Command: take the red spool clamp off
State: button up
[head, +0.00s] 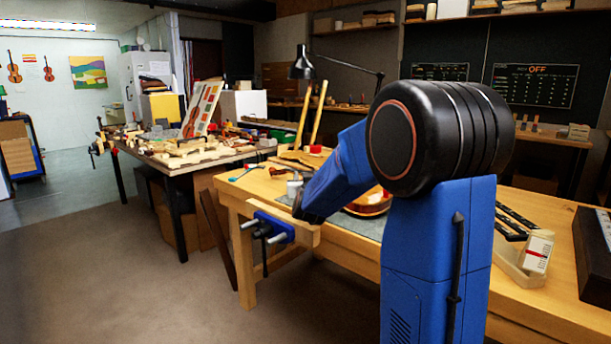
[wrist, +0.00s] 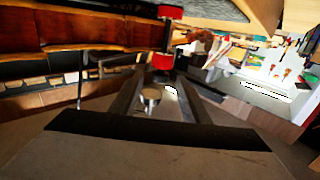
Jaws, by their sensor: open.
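The red spool clamp (wrist: 163,61) shows in the wrist view as two red spools, one above the other in the picture, at the edge of the brown violin body (wrist: 85,30). My gripper (wrist: 159,75) is open, with its dark fingers on either side of the lower red spool. I cannot tell whether they touch it. A round metal end (wrist: 150,96) shows between the fingers, nearer the camera. In the head view part of the violin (head: 372,203) shows on the bench; my arm hides the gripper and the clamp there.
The wooden bench (head: 345,240) has a blue vise (head: 268,228) at its front left corner. A small white box (head: 537,250) stands in a tray on the right. A cluttered second table (head: 190,160) stands at the left, with open floor in front.

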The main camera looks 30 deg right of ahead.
jog(key=shift+x, duration=1.45)
grip_shut()
jog(key=shift+d+n+t+y, duration=0.1)
jog(key=shift+n+t+y, duration=0.2)
jog(key=shift+n+y, duration=0.45)
jog(key=shift+n+t+y, duration=0.4)
jog(key=shift+n+y, duration=0.35)
jog(key=shift+y, duration=0.7)
jog(key=shift+n+y, duration=1)
jog(key=shift+y, duration=0.6)
jog(key=shift+n+y, duration=0.5)
jog(key=shift+y, duration=0.3)
